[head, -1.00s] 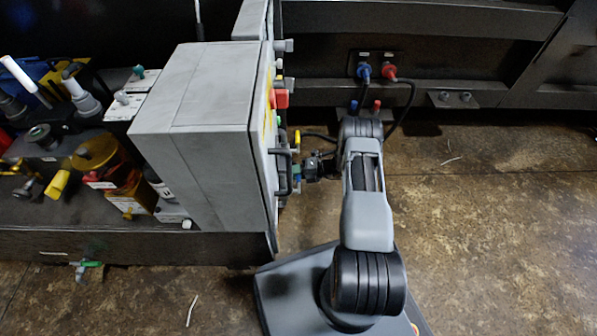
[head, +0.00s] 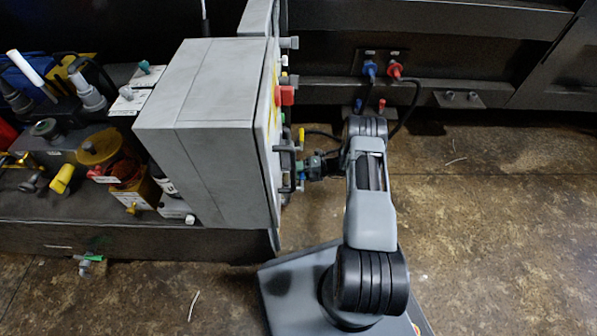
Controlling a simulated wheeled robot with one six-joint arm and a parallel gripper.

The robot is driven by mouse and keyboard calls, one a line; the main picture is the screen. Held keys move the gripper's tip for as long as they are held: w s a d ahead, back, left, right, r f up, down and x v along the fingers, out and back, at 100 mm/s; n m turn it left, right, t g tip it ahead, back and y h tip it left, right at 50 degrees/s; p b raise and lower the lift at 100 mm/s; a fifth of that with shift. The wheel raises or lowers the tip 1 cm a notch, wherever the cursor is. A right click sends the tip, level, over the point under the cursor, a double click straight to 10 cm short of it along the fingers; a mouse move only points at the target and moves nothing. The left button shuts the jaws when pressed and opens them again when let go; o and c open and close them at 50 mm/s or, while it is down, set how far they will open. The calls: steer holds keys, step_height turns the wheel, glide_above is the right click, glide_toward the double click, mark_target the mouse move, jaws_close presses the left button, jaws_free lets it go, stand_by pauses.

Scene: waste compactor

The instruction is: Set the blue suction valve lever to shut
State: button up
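My gripper (head: 303,168) is beside the front face of the grey control box (head: 215,135), at the height of a black bar handle. A small blue-green piece shows at its fingertips; whether it is a lever or part of the gripper is too small to tell. The fingers are partly hidden, so their opening is unclear. A blue fitting (head: 370,69) with a hose sits on the dark rear panel, beside a red one (head: 395,69). I cannot tell for sure which blue part is the suction valve lever, or its setting.
A red button (head: 285,95) and a yellow part (head: 301,136) stick out of the box front above my gripper. Bottles and valves crowd the bench left of the box. A green-handled valve (head: 93,258) hangs below it. The brown floor at right is clear.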

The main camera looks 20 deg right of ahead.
steer(key=shift+d, duration=0.1)
steer(key=p+v, duration=0.3)
steer(key=v, duration=1)
steer(key=shift+s+d, duration=0.15)
steer(key=shift+d, duration=0.15)
steer(key=shift+r, duration=0.1)
steer(key=shift+r, duration=0.1)
steer(key=s+a+r+n+g+h+p, duration=0.1)
steer(key=a+r+n+g+h+p, duration=0.15)
steer(key=r+n+p, duration=0.75)
steer(key=s+a+r+n+g+h+p, duration=0.1)
steer(key=a+r+n+g+h+p, duration=0.2)
steer(key=r, duration=1.4)
steer(key=s+a+r+n+g+h+p, duration=0.15)
steer(key=a+r+n+p, duration=0.35)
steer(key=r, duration=0.9)
steer(key=s+a+r+n+t+h+p, duration=0.1)
steer(key=s+r+n+t+h+p, duration=0.1)
steer(key=s+r+n+p, duration=0.3)
steer(key=s+a+r+n+t+h+p, duration=0.2)
steer(key=s+r+n+p, duration=0.3)
steer(key=r, duration=0.9)
steer(key=s+a+r+n+t+h+p, duration=0.1)
steer(key=s+r+n+h+p, duration=0.3)
steer(key=r+n+p, duration=0.4)
steer(key=shift+s+a+r+n+t, duration=0.45)
steer(key=shift+r+n, duration=0.65)
steer(key=shift+n, duration=0.9)
